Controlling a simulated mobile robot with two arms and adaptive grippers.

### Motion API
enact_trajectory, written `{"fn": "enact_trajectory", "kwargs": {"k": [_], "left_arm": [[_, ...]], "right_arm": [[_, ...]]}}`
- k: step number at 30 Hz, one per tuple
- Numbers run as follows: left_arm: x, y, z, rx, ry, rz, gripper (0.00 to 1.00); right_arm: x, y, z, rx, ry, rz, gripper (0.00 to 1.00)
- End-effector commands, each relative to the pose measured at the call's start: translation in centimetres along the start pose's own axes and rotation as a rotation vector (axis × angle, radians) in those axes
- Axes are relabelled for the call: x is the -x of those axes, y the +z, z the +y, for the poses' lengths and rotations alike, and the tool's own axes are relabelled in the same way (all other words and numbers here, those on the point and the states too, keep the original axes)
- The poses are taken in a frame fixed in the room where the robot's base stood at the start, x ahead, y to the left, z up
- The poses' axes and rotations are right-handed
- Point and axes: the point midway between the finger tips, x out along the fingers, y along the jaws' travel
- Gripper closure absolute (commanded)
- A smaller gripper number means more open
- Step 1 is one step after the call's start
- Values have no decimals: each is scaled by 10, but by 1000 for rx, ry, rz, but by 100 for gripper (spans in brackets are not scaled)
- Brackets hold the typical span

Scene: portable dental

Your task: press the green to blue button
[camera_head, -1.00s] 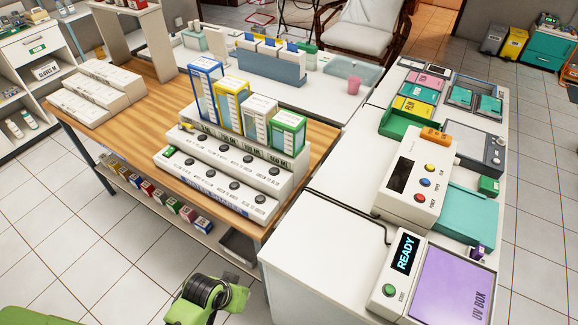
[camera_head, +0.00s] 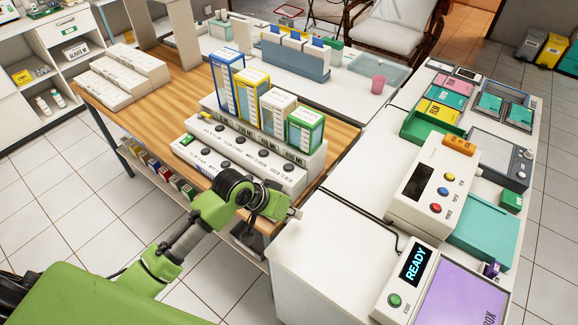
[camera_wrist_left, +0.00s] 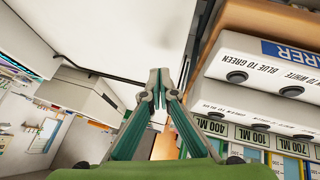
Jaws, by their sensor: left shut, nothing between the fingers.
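A white stepped button panel (camera_head: 244,160) stands on the wooden table, with two rows of dark round buttons. The green to blue button (camera_head: 285,166) appears to be the right-end button of the upper row; its label is small in the head view. In the left wrist view the panel (camera_wrist_left: 262,82) is on the right, with a GREEN TO BLUE label partly readable. My left gripper (camera_head: 296,213) is shut and empty, at the front right corner of the panel. Its closed fingers (camera_wrist_left: 160,74) are apart from the buttons in the wrist view. My left arm hides part of the lower row.
Blue, yellow, white and green boxes (camera_head: 305,130) stand behind the buttons. A white counter (camera_head: 325,235) is right of my gripper, carrying a machine with coloured buttons (camera_head: 430,185) and a UV box (camera_head: 455,290). A black cable (camera_head: 365,228) runs along the counter.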

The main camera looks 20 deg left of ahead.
Motion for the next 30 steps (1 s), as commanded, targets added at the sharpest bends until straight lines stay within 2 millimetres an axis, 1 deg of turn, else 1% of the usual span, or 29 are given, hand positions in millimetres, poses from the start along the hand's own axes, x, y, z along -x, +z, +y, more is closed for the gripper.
{"fn": "enact_trajectory", "kwargs": {"k": [1, 5, 6, 9, 13, 15, 19, 30], "left_arm": [[1, -25, -10, 18, 4, 18, 100], [7, -80, -31, 95, 32, 62, 100], [11, -97, -37, 119, 39, 77, 100], [22, -134, -53, 180, 53, 114, 100], [37, -168, -69, 242, 67, 153, 100], [42, -179, -74, 265, 72, 166, 100], [48, -190, -79, 288, 78, 181, 100], [48, -192, -80, 291, 79, 183, 100]], "right_arm": [[0, 0, 0, 0, 0, 0, 100], [0, 0, 0, 0, 0, 0, 100], [0, 0, 0, 0, 0, 0, 100], [0, 0, 0, 0, 0, 0, 100], [0, 0, 0, 0, 0, 0, 100], [1, 0, 0, 0, 0, 0, 100], [1, 0, 0, 0, 0, 0, 100], [0, 0, 0, 0, -1, 0, 100]]}}
